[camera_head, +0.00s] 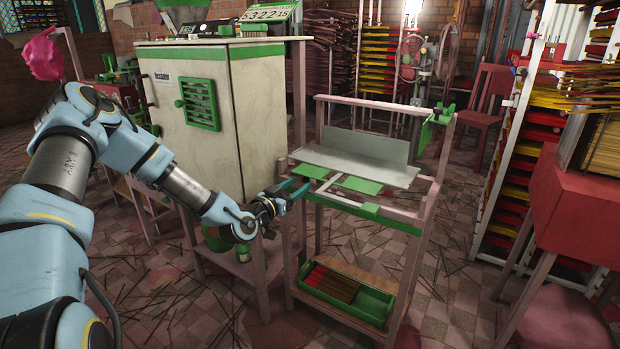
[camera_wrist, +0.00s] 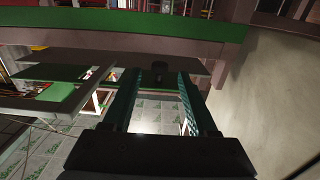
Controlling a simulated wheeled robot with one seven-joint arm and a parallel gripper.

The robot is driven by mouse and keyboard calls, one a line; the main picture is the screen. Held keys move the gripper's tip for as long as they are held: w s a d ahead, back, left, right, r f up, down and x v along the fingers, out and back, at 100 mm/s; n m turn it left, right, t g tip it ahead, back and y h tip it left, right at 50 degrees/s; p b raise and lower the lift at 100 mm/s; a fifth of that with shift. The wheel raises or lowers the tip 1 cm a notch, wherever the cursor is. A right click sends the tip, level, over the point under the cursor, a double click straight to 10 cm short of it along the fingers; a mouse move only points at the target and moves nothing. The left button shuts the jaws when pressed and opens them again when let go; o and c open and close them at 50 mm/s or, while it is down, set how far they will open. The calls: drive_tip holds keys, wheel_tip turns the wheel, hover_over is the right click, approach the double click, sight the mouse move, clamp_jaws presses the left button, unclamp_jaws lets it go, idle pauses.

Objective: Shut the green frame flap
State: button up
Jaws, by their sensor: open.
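The green frame is a wooden stand with green parts, such as its front rail (camera_head: 370,213). A grey hinged-looking panel (camera_head: 366,145) stands upright along its back, above a flat pale grey board (camera_head: 355,166). I cannot tell for certain which plate is the flap. Green plates (camera_head: 358,185) lie in front of the board. My gripper (camera_head: 297,188) is at the stand's left front corner, beside the green plates. Contact is unclear.
A large cream cabinet (camera_head: 200,115) with a green vent stands close behind my arm. A green tray (camera_head: 345,290) of sticks sits on the stand's lower shelf. A fan (camera_head: 430,60) and red chair (camera_head: 490,110) are behind. Floor to the stand's right is mostly clear.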

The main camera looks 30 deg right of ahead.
drive_tip(key=x, duration=0.8)
drive_tip(key=shift+f, duration=0.1)
drive_tip(key=shift+a, duration=0.1)
clamp_jaws()
